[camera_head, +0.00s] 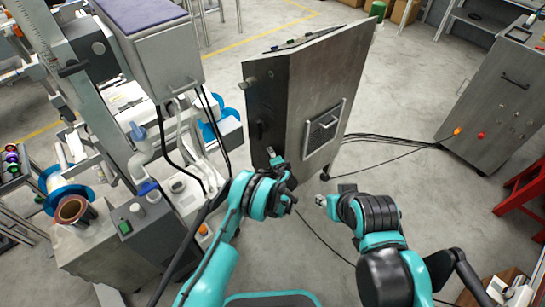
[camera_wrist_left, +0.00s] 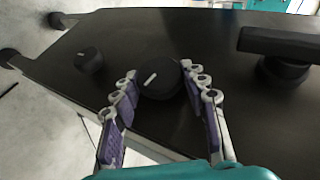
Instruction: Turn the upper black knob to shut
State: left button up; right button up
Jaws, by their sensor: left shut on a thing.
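The upper black knob (camera_wrist_left: 160,82) is round with a white mark on its face, slanting in the left wrist view. It sits on the dark cabinet panel between the fingers of my left gripper (camera_wrist_left: 158,88), which is shut on it. A second, lower black knob (camera_wrist_left: 89,60) is to the left in that view, nearer the cabinet's casters. In the head view my left gripper (camera_head: 278,162) is at the lower part of the grey cabinet (camera_head: 285,95) and the knobs are hidden. My right gripper (camera_head: 324,202) is apart from the cabinet; its opening is unclear.
A black handle (camera_wrist_left: 280,45) projects from the panel beside the upper knob. Cables (camera_head: 385,139) run across the floor to the right of the cabinet. Machinery with film reels (camera_head: 66,190) fills the left. A grey console (camera_head: 490,100) stands at the right.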

pick_arm(q)
jog(key=o, duration=1.2)
jog(key=shift+c, duration=0.2)
jog(key=v, duration=1.2)
jog(key=shift+w+a, duration=0.1)
